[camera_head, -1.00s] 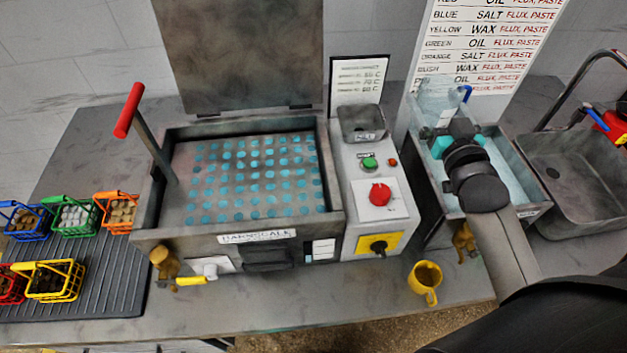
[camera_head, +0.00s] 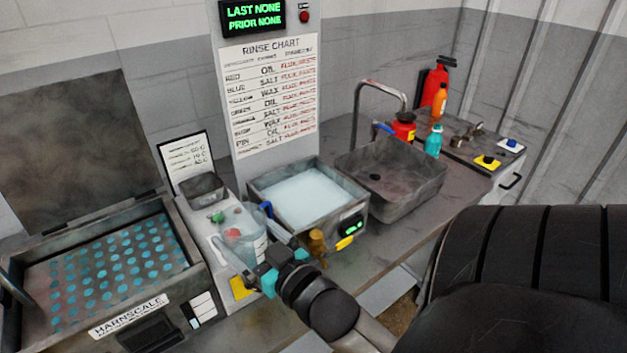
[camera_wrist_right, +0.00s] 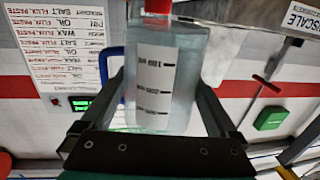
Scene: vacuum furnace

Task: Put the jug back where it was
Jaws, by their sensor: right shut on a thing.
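The jug (camera_head: 245,238) is clear and faintly blue, with a blue handle. My right gripper (camera_head: 250,246) is shut on it and holds it in front of the grey control box, left of the rinse bath (camera_head: 308,197). In the right wrist view, the jug (camera_wrist_right: 165,85) stands between the two fingers (camera_wrist_right: 163,105), with a white label of dark level marks facing the camera. Its blue handle shows beside the left finger there. The jug hides part of the control box. The left gripper is out of view.
The furnace (camera_head: 105,265) with blue-dotted bed and raised lid stands left. A small grey tray (camera_head: 203,190) sits on the control box. A sink (camera_head: 390,180) with tap is right of the bath. Bottles (camera_head: 433,140) stand behind the sink. Bare counter (camera_head: 400,235) lies before it.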

